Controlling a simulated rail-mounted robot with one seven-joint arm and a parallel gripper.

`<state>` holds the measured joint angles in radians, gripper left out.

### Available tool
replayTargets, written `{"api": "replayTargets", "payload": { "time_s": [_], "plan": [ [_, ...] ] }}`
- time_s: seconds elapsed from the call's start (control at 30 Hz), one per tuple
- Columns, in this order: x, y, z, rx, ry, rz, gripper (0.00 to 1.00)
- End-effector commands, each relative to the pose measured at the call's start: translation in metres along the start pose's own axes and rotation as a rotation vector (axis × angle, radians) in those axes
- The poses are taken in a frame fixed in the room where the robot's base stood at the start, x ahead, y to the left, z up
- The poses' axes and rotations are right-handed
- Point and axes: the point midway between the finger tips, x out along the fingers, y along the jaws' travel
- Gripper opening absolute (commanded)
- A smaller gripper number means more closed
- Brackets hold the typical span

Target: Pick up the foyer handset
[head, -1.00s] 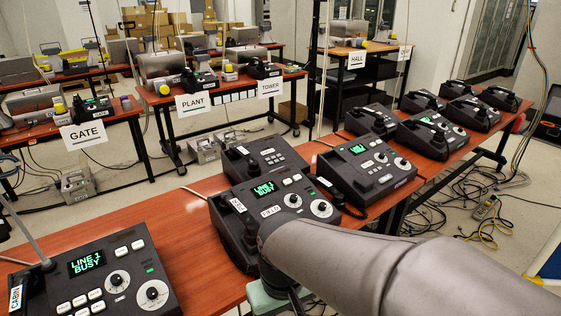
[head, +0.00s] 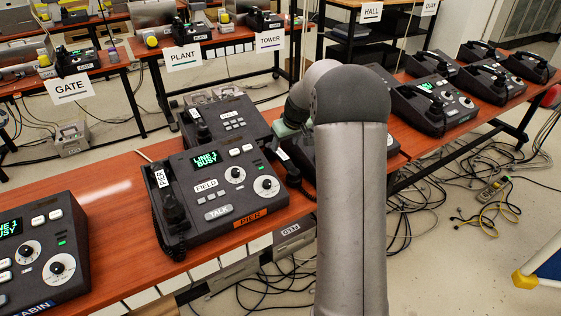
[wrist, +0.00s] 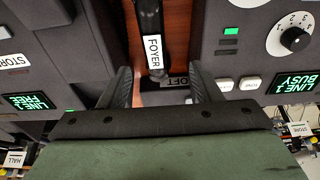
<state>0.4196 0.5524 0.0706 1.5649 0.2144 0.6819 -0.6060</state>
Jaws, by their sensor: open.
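The foyer handset (wrist: 149,18) is black with a white FOYER label and lies lengthwise in the upper middle of the wrist view. My gripper (wrist: 158,70) is open, one finger on each side of the handset's near end in that view. Nothing is held between the fingers; I cannot tell how far above the handset they are.
Phone consoles flank the handset in the wrist view, one with a dial (wrist: 289,34), the other with a green display (wrist: 29,101). More phones (head: 432,105) stand along the wooden table to the right.

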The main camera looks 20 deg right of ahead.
Motion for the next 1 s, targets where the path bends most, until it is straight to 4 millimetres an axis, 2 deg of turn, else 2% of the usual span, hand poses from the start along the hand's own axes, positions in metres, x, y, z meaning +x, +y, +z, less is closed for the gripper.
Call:
{"api": "replayTargets", "payload": {
  "time_s": [0.1, 0.3, 0.57, 0.8, 1.0],
  "plan": [
    [0.028, 0.0, 0.001, 0.001, -0.005, -0.002, 0.58],
    [0.064, -0.001, 0.0, 0.001, -0.002, -0.001, 0.58],
    [0.082, 0.001, 0.0, 0.002, -0.001, 0.0, 0.58],
    [0.117, 0.007, -0.001, 0.001, -0.003, -0.001, 0.58],
    [0.129, 0.007, -0.001, 0.001, -0.001, 0.0, 0.58]
  ]
}}
